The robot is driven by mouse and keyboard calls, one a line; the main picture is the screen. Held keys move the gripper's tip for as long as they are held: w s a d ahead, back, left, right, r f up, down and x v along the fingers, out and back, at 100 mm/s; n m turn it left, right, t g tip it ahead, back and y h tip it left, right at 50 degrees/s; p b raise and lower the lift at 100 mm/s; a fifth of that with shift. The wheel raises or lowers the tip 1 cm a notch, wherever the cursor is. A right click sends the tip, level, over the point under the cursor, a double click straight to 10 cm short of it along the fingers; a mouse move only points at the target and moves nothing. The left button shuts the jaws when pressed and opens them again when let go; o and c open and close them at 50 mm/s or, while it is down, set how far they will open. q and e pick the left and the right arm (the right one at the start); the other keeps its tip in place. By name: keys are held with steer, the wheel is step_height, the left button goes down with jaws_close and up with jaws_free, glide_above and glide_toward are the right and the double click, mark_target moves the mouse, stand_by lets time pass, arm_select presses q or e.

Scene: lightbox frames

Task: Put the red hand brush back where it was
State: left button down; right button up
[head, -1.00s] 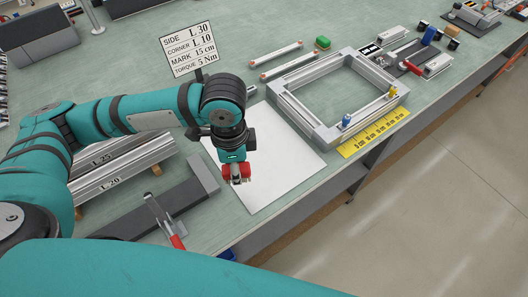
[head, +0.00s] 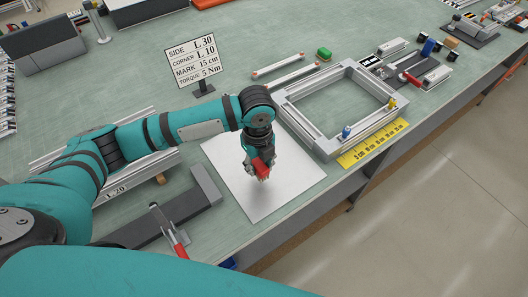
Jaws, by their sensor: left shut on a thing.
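The red hand brush (head: 262,168) is in my left gripper (head: 258,157), with its pale bristles pointing down. The gripper is shut on it and covers part of its upper side. The brush is over the white sheet (head: 235,165) on the bench, and a soft shadow lies on the sheet below it. It looks held above the sheet, but the exact gap is hard to tell. My right gripper is not in view.
An aluminium frame (head: 309,138) lies right of the sheet, with a yellow ruler (head: 375,145) at its front. A sign (head: 194,61) stands behind. A grey bar and red-handled clamp (head: 178,246) are at front left. A green block (head: 324,54) lies behind the frame.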

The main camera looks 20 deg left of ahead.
arm_select(q)
steer(key=w, duration=0.4)
steer(key=w+p, duration=0.1)
steer(key=w, duration=0.1)
steer(key=shift+a+f, duration=0.15)
steer(key=shift+f, duration=0.1)
step_height(320, 180, down, 3)
steer(key=shift+r+p, duration=0.2)
steer(key=shift+p, duration=0.35)
steer(key=shift+f, duration=0.5)
steer(key=shift+f, duration=0.1)
steer(key=c, duration=1)
jaws_free()
